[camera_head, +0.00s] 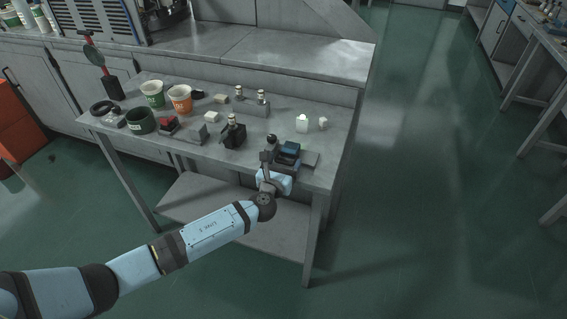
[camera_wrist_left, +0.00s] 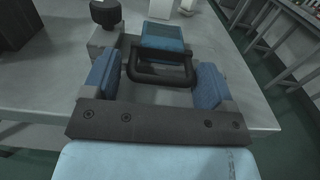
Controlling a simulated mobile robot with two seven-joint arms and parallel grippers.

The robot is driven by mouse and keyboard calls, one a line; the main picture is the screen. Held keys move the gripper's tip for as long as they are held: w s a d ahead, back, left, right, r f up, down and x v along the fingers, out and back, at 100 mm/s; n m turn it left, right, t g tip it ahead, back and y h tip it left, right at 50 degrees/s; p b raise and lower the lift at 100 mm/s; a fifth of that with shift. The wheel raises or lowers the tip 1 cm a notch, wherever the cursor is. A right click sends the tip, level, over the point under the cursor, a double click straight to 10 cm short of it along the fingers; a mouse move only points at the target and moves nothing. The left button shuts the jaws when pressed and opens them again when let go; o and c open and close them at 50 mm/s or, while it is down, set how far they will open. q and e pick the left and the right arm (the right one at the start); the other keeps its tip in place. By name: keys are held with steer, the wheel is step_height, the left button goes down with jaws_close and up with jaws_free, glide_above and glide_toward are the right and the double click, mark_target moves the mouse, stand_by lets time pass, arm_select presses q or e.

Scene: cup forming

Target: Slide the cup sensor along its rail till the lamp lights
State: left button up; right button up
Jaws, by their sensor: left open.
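A dark block with a blue top, which looks like the cup sensor (camera_head: 289,148), sits near the front right of the table. It also shows in the left wrist view (camera_wrist_left: 162,37), with a black loop handle (camera_wrist_left: 160,80) facing me. A flat grey plate, perhaps its rail (camera_head: 311,159), extends to its right. My left gripper (camera_head: 278,168) is open at the table's front edge. A black knob (camera_head: 271,140) stands left of the sensor. I cannot identify a lit lamp. My right gripper is out of view.
The table's right edge is close.

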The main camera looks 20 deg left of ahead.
arm_select(q)
steer(key=c, duration=0.9)
steer(key=shift+d, duration=0.2)
steer(key=shift+c, duration=0.5)
steer(key=o, duration=1)
